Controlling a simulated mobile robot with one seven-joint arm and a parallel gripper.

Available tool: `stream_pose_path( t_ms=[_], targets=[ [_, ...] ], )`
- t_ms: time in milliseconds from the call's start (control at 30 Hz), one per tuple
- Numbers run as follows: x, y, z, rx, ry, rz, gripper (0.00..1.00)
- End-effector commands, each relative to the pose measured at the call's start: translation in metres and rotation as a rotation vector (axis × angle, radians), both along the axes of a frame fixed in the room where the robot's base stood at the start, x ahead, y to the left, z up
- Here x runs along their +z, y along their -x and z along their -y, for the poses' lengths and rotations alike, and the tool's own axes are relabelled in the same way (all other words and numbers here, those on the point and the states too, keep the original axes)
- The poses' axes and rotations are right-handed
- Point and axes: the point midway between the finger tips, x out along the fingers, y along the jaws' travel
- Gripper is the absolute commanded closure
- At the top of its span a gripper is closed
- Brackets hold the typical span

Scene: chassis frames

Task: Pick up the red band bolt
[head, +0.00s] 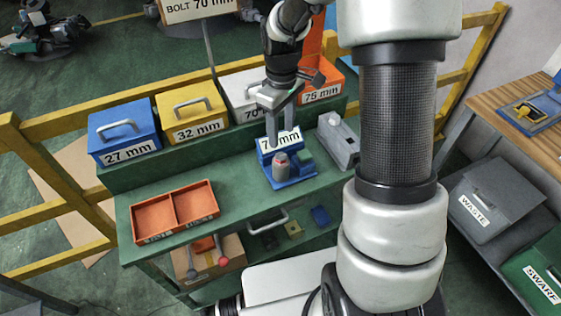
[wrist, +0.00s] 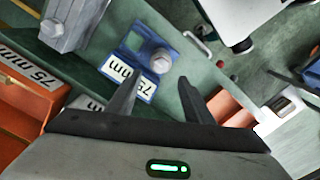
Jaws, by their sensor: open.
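A short grey bolt with a reddish band near its top (head: 281,164) stands upright on a blue holder (head: 298,178) on the green bench. In the wrist view the bolt (wrist: 160,61) shows as a grey round head beside the white label of the blue holder (wrist: 134,41); its band cannot be made out there. My gripper (head: 280,136) points down above the holder, just behind the bolt in the head view. In the wrist view my gripper (wrist: 160,79) has its two fingers apart with nothing held, and the bolt lies just beyond the fingertips.
Labelled bins stand along the back ledge: blue (head: 124,133), yellow (head: 192,106), white and orange (head: 322,90). A grey metal block (head: 338,140) stands right of the holder. An orange divided tray (head: 174,212) lies at the left. Green bench between tray and holder is clear.

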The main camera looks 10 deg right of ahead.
Motion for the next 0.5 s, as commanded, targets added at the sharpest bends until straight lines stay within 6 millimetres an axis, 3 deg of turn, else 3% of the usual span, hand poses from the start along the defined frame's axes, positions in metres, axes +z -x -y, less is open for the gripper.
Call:
stream_pose_path(
  t_ms=[100, 367, 500],
  targets=[
    [-0.022, 0.001, 0.0, 0.001, 0.0, -0.004, 0.53],
    [-0.041, 0.001, 0.0, 0.001, 0.001, -0.002, 0.53],
    [-0.06, 0.003, -0.001, 0.002, 0.001, -0.004, 0.53]
  ],
)
